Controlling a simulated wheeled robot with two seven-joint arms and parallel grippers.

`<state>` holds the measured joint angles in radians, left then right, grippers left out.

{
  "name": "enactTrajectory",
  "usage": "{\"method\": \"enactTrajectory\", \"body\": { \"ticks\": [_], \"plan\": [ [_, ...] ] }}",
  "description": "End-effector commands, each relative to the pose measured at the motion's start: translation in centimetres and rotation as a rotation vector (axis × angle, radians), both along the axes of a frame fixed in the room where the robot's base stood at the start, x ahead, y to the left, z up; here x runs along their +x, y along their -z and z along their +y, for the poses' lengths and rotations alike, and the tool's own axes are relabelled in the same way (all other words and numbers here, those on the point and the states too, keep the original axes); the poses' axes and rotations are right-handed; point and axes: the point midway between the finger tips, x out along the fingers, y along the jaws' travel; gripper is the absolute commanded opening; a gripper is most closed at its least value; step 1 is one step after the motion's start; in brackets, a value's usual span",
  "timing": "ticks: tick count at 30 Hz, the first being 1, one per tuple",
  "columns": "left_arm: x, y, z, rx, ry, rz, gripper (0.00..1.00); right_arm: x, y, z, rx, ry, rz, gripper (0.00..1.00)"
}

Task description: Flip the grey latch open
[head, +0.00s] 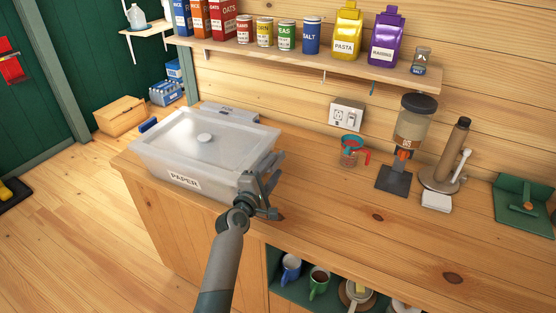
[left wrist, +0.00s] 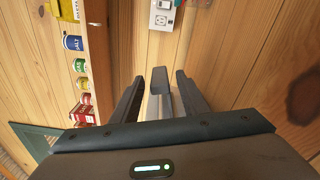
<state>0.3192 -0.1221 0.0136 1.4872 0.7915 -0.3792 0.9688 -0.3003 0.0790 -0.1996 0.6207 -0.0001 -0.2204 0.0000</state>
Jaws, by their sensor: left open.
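A clear lidded bin labelled PAPER (head: 204,138) stands on the wooden counter at the left in the head view. My left gripper (head: 266,184) is at the bin's right end, with its jaws open. In the left wrist view, a grey piece that looks like the latch (left wrist: 160,80) stands between the two dark fingers, with gaps on both sides. In the head view my gripper largely hides the latch, so I cannot tell its exact angle. A blue latch (head: 148,125) shows at the bin's left end. My right gripper is not in view.
A shelf (head: 320,62) of cans and bags hangs above. Mugs sit in a cubby (head: 272,283) below.

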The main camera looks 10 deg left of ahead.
Motion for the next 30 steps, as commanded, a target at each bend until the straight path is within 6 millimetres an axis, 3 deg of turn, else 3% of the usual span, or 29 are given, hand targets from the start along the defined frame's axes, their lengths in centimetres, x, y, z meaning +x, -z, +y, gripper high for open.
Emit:
{"method": "enactTrajectory", "body": {
  "ticks": [9,22,27,30],
  "plan": [
    [3.2,0.0,-1.0,-0.001,0.001,0.001,0.41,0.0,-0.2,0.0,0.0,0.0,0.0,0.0],
    [3.7,0.0,-1.1,-0.001,-0.001,0.001,0.41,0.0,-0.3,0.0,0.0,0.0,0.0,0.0],
    [3.7,0.0,-1.1,-0.001,-0.001,0.001,0.03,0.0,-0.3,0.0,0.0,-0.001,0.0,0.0],
    [3.7,0.0,-1.1,0.0,-0.001,0.0,0.0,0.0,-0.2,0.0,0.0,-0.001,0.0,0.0]
  ]
}}
